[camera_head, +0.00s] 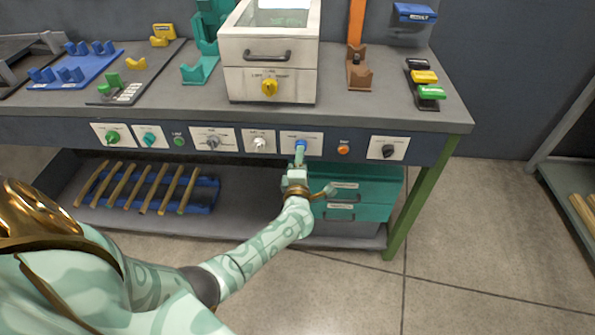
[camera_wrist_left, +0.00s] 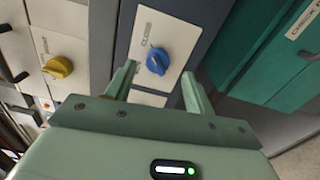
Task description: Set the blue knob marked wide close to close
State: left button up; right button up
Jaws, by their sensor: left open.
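The blue knob (camera_head: 301,146) sits on a white label plate (camera_head: 288,138) on the bench's front panel. In the left wrist view the knob (camera_wrist_left: 157,62) shows between and beyond my open fingers, with small lettering on the plate (camera_wrist_left: 176,28) around it. Its exact pointer direction is hard to tell. My left gripper (camera_head: 299,160) is just in front of and below the knob in the head view, partly covering the plate's lower part. In the left wrist view my left gripper (camera_wrist_left: 160,80) has its fingers apart and nothing between them. My right gripper is out of view.
A silver-grey knob (camera_head: 212,142) and a white knob (camera_head: 259,143) lie left of it. An orange button (camera_head: 343,149) and a black knob (camera_head: 388,151) lie right. Teal drawers (camera_head: 370,187) stand below. A yellow knob (camera_wrist_left: 58,67) shows at left in the wrist view.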

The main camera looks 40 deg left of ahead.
pick_arm(q)
jog(key=p+v, duration=0.2)
jog(key=v, duration=1)
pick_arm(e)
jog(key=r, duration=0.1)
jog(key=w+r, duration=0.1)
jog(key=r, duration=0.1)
pick_arm(q)
jog(key=shift+d, duration=0.1)
